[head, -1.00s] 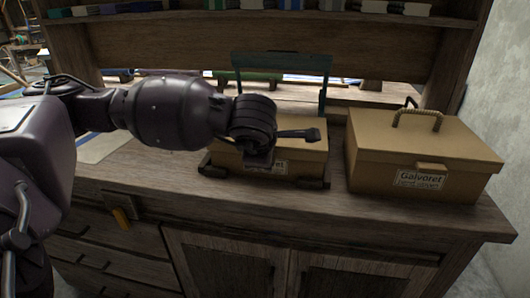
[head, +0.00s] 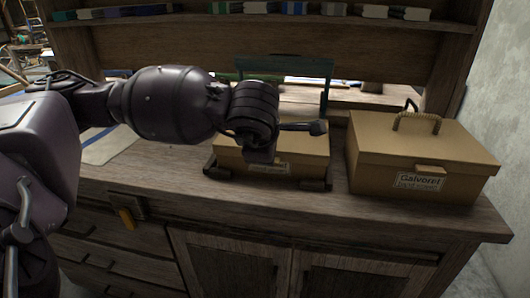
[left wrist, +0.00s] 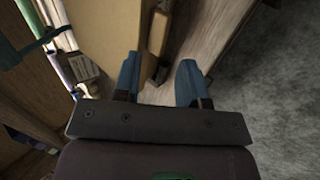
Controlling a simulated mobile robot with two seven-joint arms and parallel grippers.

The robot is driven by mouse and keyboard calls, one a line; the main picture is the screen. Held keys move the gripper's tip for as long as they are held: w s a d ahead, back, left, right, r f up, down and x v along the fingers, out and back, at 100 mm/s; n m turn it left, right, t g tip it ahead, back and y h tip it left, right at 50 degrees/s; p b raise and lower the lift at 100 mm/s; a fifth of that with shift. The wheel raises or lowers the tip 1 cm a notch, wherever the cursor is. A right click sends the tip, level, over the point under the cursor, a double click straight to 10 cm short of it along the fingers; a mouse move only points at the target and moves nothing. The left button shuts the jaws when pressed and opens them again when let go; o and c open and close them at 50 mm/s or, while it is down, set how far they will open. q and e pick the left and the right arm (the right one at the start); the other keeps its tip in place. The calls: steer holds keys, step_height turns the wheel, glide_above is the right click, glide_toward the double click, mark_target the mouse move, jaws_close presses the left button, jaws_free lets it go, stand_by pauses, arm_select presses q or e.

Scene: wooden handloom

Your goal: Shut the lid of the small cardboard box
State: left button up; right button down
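The small cardboard box (head: 300,148) stands on the wooden counter in a dark, low frame, in the middle of the head view. A teal upright frame (head: 283,68) rises behind it. My left wrist covers much of the box's top and front, so I cannot tell how its lid stands. My left gripper (head: 318,128) is over the box's right part, pointing right. In the left wrist view, the left gripper's two blue fingers (left wrist: 158,78) are apart with nothing seen between them. A cardboard surface (left wrist: 108,28) is beside the left finger; contact is unclear. My right gripper is out of view.
A larger cardboard box (head: 430,140) labelled Galvoret, with a rope-like handle on top, stands close to the right. A shelf with small cloth-like rolls or books (head: 295,9) runs behind. The counter's front edge (head: 300,225) is clear; a wall is at the right.

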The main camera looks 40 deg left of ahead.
arm_select(q)
steer(key=p+v, duration=0.1)
steer(key=v, duration=0.4)
steer(key=shift+s+d+r, duration=0.2)
steer(key=shift+r, duration=0.1)
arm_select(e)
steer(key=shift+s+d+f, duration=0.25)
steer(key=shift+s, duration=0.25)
arm_select(q)
steer(key=shift+f, duration=0.15)
